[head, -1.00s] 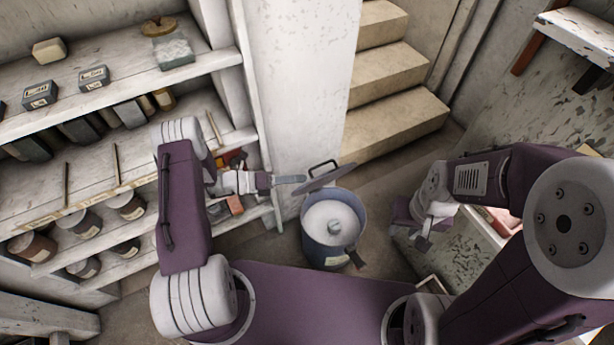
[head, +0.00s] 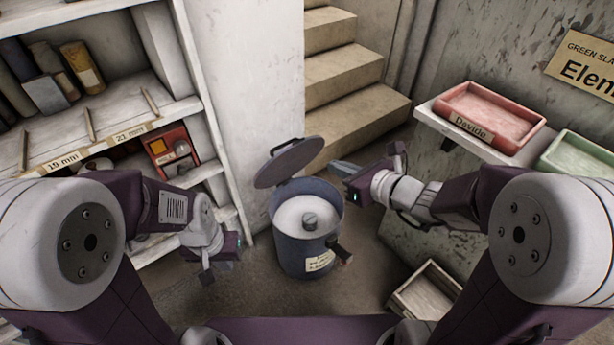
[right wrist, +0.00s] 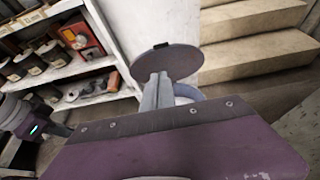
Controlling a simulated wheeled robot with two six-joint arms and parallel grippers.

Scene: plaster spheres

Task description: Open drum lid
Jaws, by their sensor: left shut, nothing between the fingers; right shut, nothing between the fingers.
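The grey-blue drum (head: 303,258) stands on the floor in the middle of the head view. Its lid (head: 287,163) is tilted up at the back, and a pale fill with a small grey knob shows inside. In the right wrist view the lid (right wrist: 170,61) is a dark disc beyond my fingers, with the drum rim (right wrist: 188,91) partly hidden. My right gripper (head: 338,168) is shut and empty, to the right of the lid above the drum's back right rim. My left gripper (head: 207,277) is shut and empty, low to the left of the drum.
A shelf unit (head: 190,107) stands at the left. Steps (head: 340,75) rise behind the drum. At the right, a red tray (head: 490,112) and a green tray (head: 580,150) rest on a ledge. A wooden crate (head: 425,295) sits on the floor to the drum's right.

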